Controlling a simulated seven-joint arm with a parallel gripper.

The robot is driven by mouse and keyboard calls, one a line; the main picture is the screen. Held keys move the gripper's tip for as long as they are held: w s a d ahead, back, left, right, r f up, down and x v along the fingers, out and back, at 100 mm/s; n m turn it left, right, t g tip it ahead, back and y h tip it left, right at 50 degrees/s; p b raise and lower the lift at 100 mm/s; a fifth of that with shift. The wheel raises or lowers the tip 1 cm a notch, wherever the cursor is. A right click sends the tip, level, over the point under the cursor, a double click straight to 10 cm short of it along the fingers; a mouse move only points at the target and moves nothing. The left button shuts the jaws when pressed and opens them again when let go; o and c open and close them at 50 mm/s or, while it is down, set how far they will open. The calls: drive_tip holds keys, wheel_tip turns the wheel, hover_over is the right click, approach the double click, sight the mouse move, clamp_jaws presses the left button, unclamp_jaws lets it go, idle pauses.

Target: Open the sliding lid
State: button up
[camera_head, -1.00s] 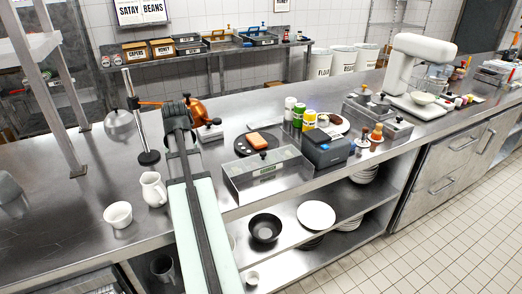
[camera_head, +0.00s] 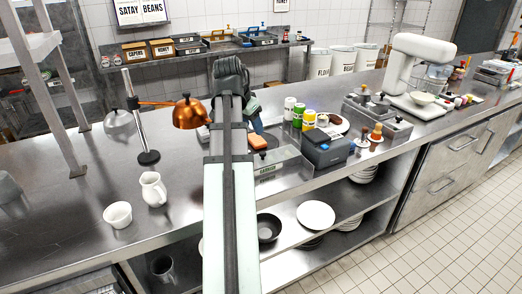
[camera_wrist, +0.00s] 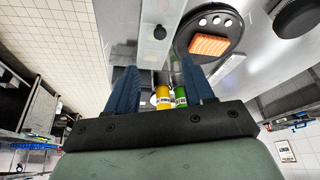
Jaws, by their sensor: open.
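A clear-sided box (camera_head: 284,168) stands near the counter's front edge. Its flat top carries a small black knob (camera_head: 262,155). My arm hides the box's left part. In the wrist view the black knob (camera_wrist: 159,32) shows on the grey top, beyond and roughly between my fingers. My gripper (camera_wrist: 160,88) is open and empty, its two blue fingers apart. In the head view it is mostly hidden behind my arm, above the counter. I see no contact between the fingers and the knob.
An orange block (camera_wrist: 208,45) lies on a round black plate (camera_wrist: 233,22) beside the box. Several capped bottles (camera_head: 298,113) stand close behind. A dark grey device (camera_head: 328,148) is right of the box. A copper lamp (camera_head: 190,113) stands left of my arm.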

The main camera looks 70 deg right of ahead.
sight(262, 153)
drive_tip(key=x, duration=1.3)
drive_tip(key=shift+w+f, duration=0.1)
drive_tip(key=shift+f, duration=0.05)
clamp_jaws()
idle(0.3)
